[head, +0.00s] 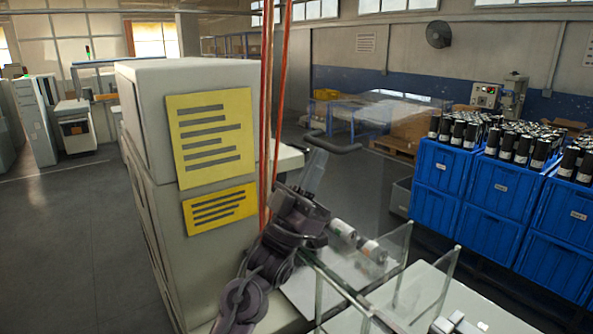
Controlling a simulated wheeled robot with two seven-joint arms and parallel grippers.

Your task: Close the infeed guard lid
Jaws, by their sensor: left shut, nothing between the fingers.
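The infeed guard lid (395,125) looks like a clear, see-through panel standing raised above the infeed; its outline is faint against the background. A dark bar handle (345,149) shows at its upper left. My left gripper (318,158) is shut and empty, pointing up, with its tips just below the handle. I cannot tell whether they touch it. Below are the infeed's clear side walls (395,290) and two white-and-dark rolls (372,250) on a light bed. My right gripper is out of view.
A tall grey cabinet (150,120) with yellow label sheets (212,135) stands close on the left of my arm. Red-orange cables (281,90) hang beside it. Blue crates (490,190) holding many dark rolls stand at right. Open floor (75,240) lies at far left.

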